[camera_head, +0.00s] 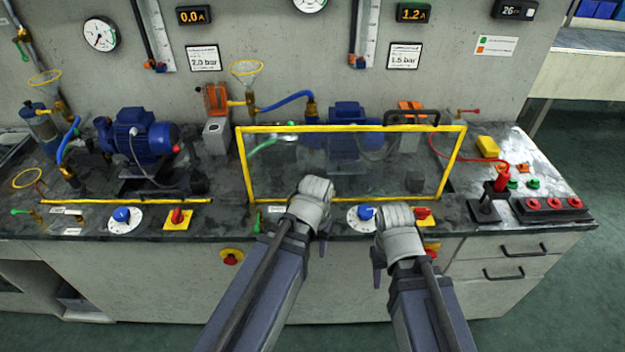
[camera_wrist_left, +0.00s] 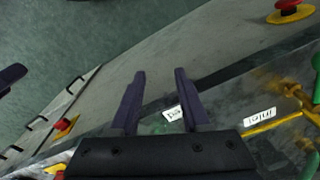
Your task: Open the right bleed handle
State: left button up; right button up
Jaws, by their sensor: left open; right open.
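The right bleed handle, a small green lever (camera_head: 258,220), stands at the bench front below the lower left corner of the yellow-framed guard. In the left wrist view a green part (camera_wrist_left: 316,75), probably this handle, shows at the right edge beside a yellow fitting (camera_wrist_left: 293,90). My left gripper (camera_head: 318,235) is just right of the handle over the bench edge, apart from it; its fingers are open and empty in the wrist view (camera_wrist_left: 160,75). My right gripper (camera_head: 382,262) is open further right, near the front edge; its fingertips are partly hidden.
The clear guard with its yellow frame (camera_head: 243,165) stands behind both grippers. A white dial with a blue knob (camera_head: 366,212) and a red switch (camera_head: 422,213) are near my right gripper. A red stop button (camera_head: 231,257) is on the bench front. White labels (camera_wrist_left: 260,117) lie by the fitting.

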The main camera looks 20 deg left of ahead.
pick_arm(q)
jog(key=w+a+r+m+t+p, duration=0.1)
jog(key=w+a+r+m+p, duration=0.1)
jog(key=w+r+m+p, duration=0.5)
notch_tip(320, 180, up, 6)
jog(key=m+p, duration=0.3)
jog(key=m, duration=0.3)
jog(key=shift+w+a+r+t+p, duration=0.2)
jog(key=shift+a+t+p, duration=0.1)
jog(key=shift+t, duration=0.1)
pick_arm(e)
notch_tip(320, 180, up, 13)
pick_arm(q)
jog(key=f+b, duration=0.2)
jog(key=w+f+b, duration=0.1)
jog(key=f+b, duration=0.4)
jog(key=shift+w+a+f+b, duration=0.2)
jog(key=shift+f+b, duration=0.2)
pick_arm(e)
notch_tip(320, 180, down, 8)
jog(key=shift+r, duration=0.15)
pick_arm(q)
jog(key=shift+r, duration=0.1)
jog(key=shift+c, duration=0.4)
grip_shut()
